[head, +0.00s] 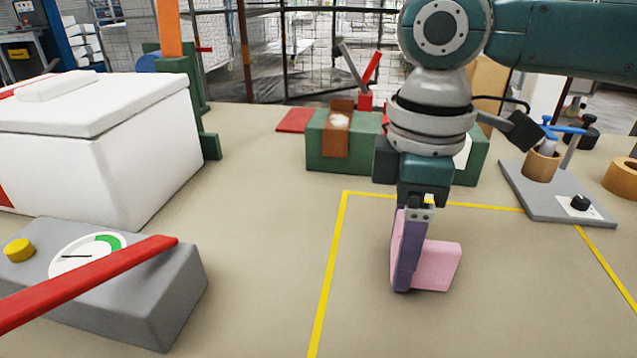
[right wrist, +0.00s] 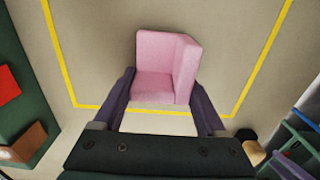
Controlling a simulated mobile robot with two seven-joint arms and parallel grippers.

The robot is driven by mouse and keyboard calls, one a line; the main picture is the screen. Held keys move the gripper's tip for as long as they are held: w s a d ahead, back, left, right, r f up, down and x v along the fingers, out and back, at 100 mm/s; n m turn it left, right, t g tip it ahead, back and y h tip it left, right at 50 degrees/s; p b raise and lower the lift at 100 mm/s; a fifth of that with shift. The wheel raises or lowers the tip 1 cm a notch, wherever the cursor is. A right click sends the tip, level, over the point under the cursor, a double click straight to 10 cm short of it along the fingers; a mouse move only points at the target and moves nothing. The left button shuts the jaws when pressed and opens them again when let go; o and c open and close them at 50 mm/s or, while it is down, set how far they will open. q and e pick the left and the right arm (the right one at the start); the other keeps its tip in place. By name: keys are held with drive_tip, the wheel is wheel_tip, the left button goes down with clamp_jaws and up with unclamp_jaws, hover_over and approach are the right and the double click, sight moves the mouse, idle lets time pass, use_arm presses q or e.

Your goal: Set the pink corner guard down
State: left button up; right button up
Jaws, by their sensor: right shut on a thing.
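The pink corner guard (head: 437,266) is an L-shaped foam block in the head view, inside the yellow taped outline (head: 335,246). My right gripper (head: 405,284) points down and is shut on the guard. In the right wrist view the guard (right wrist: 165,62) sits between the two purple fingers of my right gripper (right wrist: 160,98). The guard is low over the table; I cannot tell whether its underside touches the surface. My left gripper is not in view.
A white lidded box (head: 110,135) and a grey gauge unit (head: 150,300) with a red bar stand at left. A green block (head: 318,150) is behind the outline. A grey stand (head: 535,200) and an orange tape roll (head: 624,178) are at right. Table inside the outline is otherwise clear.

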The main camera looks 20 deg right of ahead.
drive_tip(key=o, duration=1.2)
drive_tip(key=shift+f, duration=0.1)
drive_tip(key=shift+o, duration=0.2)
wheel_tip(320, 180, up, 11)
drive_tip(key=shift+r+p, duration=0.1)
drive_tip(key=shift+p, duration=0.85)
drive_tip(key=shift+r, duration=0.6)
